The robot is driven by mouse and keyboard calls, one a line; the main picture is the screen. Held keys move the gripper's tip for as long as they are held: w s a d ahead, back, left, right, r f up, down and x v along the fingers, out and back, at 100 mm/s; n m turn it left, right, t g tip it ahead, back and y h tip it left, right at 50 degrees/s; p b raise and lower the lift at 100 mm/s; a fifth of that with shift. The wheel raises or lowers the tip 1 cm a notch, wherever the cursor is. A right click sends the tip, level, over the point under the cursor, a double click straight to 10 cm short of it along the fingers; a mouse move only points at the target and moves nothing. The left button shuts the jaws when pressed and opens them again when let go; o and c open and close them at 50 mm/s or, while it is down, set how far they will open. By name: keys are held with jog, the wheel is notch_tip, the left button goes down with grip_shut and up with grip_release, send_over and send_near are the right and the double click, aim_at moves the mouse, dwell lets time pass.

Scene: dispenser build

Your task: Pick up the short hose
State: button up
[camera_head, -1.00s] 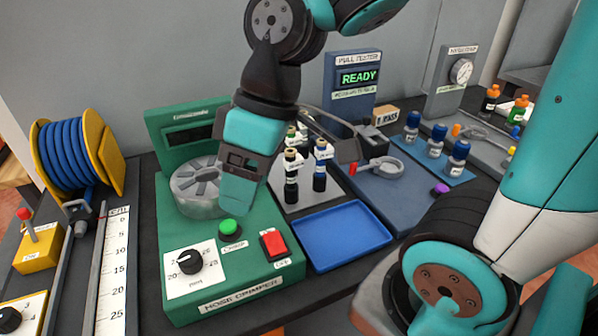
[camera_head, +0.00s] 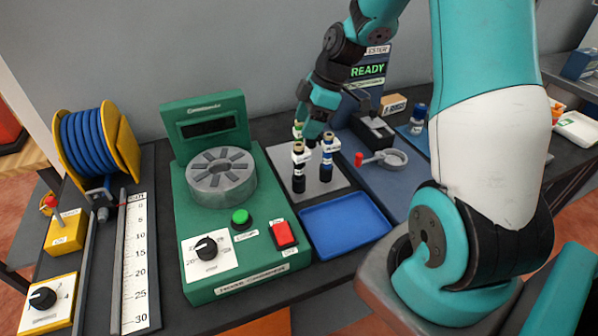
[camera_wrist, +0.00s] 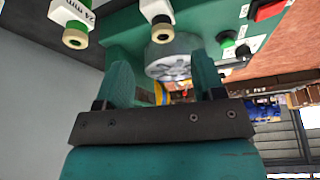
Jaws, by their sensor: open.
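No piece is clearly marked as the short hose. Several short upright pieces with dark lower parts and white tags stand on a grey plate (camera_head: 325,183). The front left piece (camera_head: 298,172) and the front right piece (camera_head: 326,160) show best; a green-topped piece (camera_head: 298,131) is partly hidden behind. My gripper (camera_head: 312,132) is just behind and above them in the head view. In the wrist view my gripper (camera_wrist: 162,80) is open, with nothing held between its fingers. Two pieces with brass-coloured ends, one tagged "24 mm" (camera_wrist: 75,32), show at upper left there.
The green hose crimper (camera_head: 235,245) with its grey round head (camera_head: 220,178) stands left of the plate. An empty blue tray (camera_head: 345,232) lies in front. The pull tester (camera_head: 368,85) is behind. A blue hose reel (camera_head: 95,145) and a ruler (camera_head: 135,270) are at left.

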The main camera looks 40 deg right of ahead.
aim_at(298, 145)
jog(key=p+x, duration=0.1)
jog(key=x, duration=0.3)
jog(key=p+x, duration=0.1)
jog(key=x, duration=0.3)
jog(key=shift+s+a+f, duration=0.1)
jog(key=shift+s+f, duration=0.1)
jog(key=shift+f, duration=0.05)
grip_shut()
